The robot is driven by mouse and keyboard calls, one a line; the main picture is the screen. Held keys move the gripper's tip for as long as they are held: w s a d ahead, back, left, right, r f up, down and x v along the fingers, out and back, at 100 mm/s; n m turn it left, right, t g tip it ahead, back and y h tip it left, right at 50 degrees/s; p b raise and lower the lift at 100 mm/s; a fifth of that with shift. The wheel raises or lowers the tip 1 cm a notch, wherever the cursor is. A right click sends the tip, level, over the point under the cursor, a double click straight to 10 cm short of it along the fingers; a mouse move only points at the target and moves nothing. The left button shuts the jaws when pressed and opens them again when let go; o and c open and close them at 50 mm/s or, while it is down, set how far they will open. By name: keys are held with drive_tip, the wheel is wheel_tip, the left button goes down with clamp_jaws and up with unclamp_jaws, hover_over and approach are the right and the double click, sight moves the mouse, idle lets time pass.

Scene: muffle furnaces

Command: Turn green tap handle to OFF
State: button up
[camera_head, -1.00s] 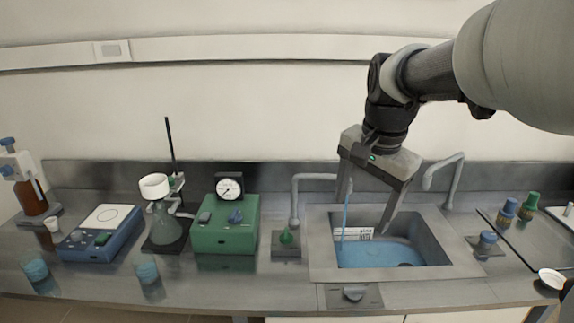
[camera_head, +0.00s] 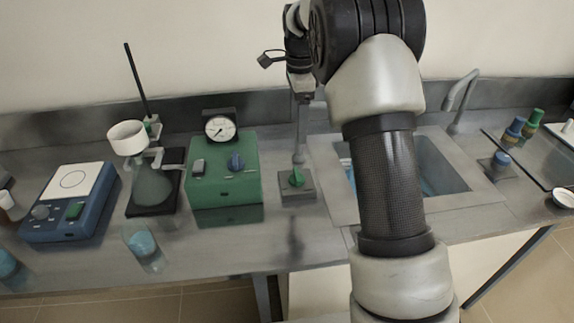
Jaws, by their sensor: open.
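The green tap handle (camera_head: 297,178) sits on a small grey plate left of the sink. Its ridge looks slanted, but its label is too small to read. The grey tap pipe (camera_head: 299,145) rises just behind it. My gripper (camera_head: 303,98) shows at the top middle, seen nearly edge-on, above and behind the handle. It is open and holds nothing that I can see. Its fingertips are hard to tell from the pipe, and I see no contact with the handle.
A green box with a gauge (camera_head: 224,175) stands close left of the handle. Farther left are a flask on a stand (camera_head: 150,187), a blue stirrer (camera_head: 70,205) and a beaker (camera_head: 143,245). A blue tap handle (camera_head: 501,161) and second tap (camera_head: 461,98) stand right.

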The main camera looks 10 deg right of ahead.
sight(297, 174)
wheel_tip(297, 174, down, 17)
drive_tip(key=shift+f+b, duration=0.2)
drive_tip(key=shift+b, duration=0.1)
idle(0.3)
drive_tip(key=c, duration=1)
drive_tip(key=shift+c, duration=0.2)
